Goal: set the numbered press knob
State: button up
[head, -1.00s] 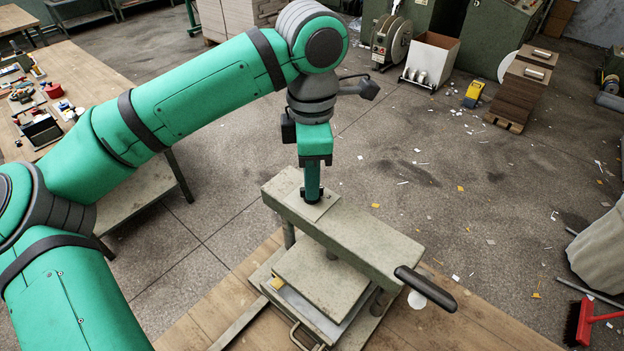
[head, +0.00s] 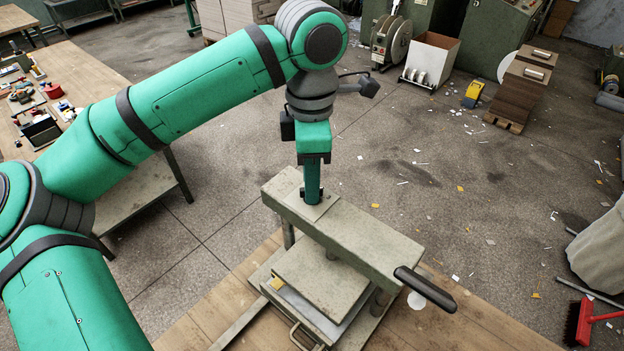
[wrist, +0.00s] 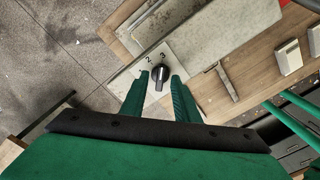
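The press knob (wrist: 160,73) is black and sits on a pale plate (wrist: 183,62) in the wrist view. The numerals 2 and 3 show on the plate just above the knob; I cannot tell for sure which numeral it points to. My gripper (wrist: 161,76) has one finger on each side of the knob, with a narrow gap showing on both sides. In the head view my gripper (head: 312,197) points down at the left end of the press's top beam (head: 350,238), and the knob is hidden there. The press (head: 318,284) stands on a wooden bench.
A black-handled lever (head: 425,289) sticks out at the right end of the press. The wooden bench top (head: 480,325) is mostly bare to the right. A second table (head: 85,75) with tools stands at the left. Paper scraps lie on the floor behind.

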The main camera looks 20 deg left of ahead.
notch_tip(320, 180, up, 10)
jog(key=shift+r, duration=0.2)
